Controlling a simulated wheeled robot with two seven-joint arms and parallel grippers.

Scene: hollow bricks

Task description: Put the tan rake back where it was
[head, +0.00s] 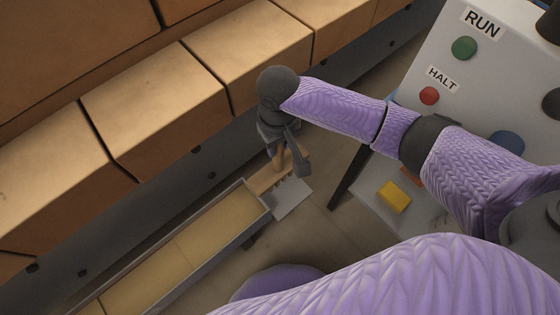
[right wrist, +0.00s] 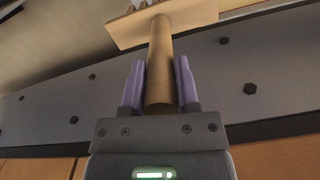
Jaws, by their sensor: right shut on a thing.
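The tan rake (head: 279,163) hangs from my right gripper (head: 283,147) in the head view. Its toothed head is low, over or beside the near end of a long metal trough (head: 215,243); I cannot tell whether it touches. In the right wrist view the round wooden handle (right wrist: 160,55) stands between the two purple fingers, and the gripper is shut on it. The rake's head (right wrist: 185,18) crosses the top of that view, with its teeth partly cut off. My left gripper is not in view.
Large brown bricks (head: 160,100) line the upper left above a dark bolted rail (head: 180,180). A light grey plate (head: 292,197) lies at the trough's end. A control box (head: 468,85) with RUN and HALT buttons stands right, and a yellow block (head: 393,197) lies below it.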

